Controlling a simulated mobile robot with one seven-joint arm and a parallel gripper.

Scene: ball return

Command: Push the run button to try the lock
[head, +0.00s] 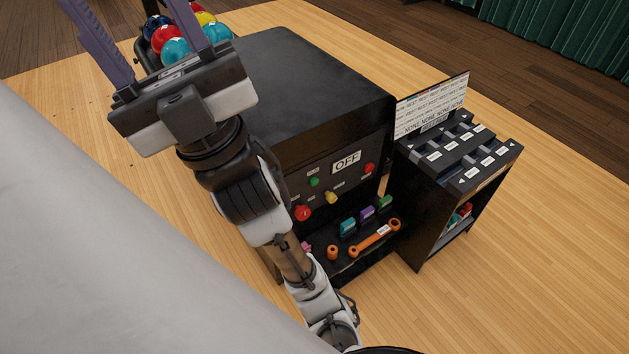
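A black machine (318,72) stands in the middle of the head view. Its front panel carries a sign reading OFF (346,161). On the panel are a small green button (314,181), a red control (369,168), a yellow control (331,197) and a larger red control (302,213). The small labels are too small to read, so I cannot tell which is the run button. My gripper (138,22) is raised at upper left, away from the panel. My arm hides the panel's left part.
Coloured balls (176,50) sit behind my gripper. A shelf below the panel holds an orange wrench-like tool (375,238), an orange cylinder (332,252) and coloured blocks (367,212). A black cabinet (408,212) with labelled slots and a sign board (432,106) stands right. Floor at right is clear.

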